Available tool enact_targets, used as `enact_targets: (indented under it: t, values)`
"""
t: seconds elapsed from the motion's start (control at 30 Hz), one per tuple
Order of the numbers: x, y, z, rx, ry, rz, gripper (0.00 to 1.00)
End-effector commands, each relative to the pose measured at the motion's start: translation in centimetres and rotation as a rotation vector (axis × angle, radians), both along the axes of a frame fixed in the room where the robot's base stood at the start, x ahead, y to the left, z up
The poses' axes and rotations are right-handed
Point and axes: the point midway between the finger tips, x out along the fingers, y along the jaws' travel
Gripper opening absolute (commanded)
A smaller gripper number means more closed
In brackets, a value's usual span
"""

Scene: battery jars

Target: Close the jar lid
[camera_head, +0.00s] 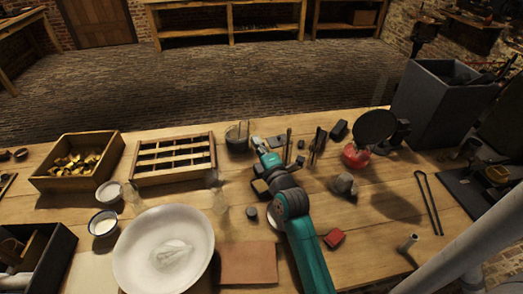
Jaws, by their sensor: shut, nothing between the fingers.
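A dark glass jar (237,138) stands near the back edge of the workbench, right of the slotted wooden tray. It is small in the picture, and I cannot tell how its lid sits. Two clear glass vessels also stand on the bench: one (216,190) in front of the slotted tray and one (132,197) beside the white cups. My arm reaches up from the lower right. My gripper (261,147) is shut and empty, just right of the dark jar. Its fingertips are small, and I cannot tell whether they touch anything.
A wooden box (55,180) of brass pieces and the slotted tray (174,177) stand left. A large white bowl (130,265) is in front. A round black disc (375,127) stands by a red object (355,155). Small dark items crowd the bench right of my gripper.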

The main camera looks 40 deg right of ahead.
Motion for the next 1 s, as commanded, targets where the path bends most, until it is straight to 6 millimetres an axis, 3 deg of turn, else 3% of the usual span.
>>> enact_targets:
  t: [0.2, 0.43, 1.0]
  values:
    - [3.5, -1.3, 0.6, -0.001, -0.002, 0.001, 0.0]
    - [6.2, -2.2, 0.8, 0.0, 0.0, 0.001, 0.0]
    - [7.2, -2.6, 0.9, 0.001, 0.001, 0.0, 0.0]
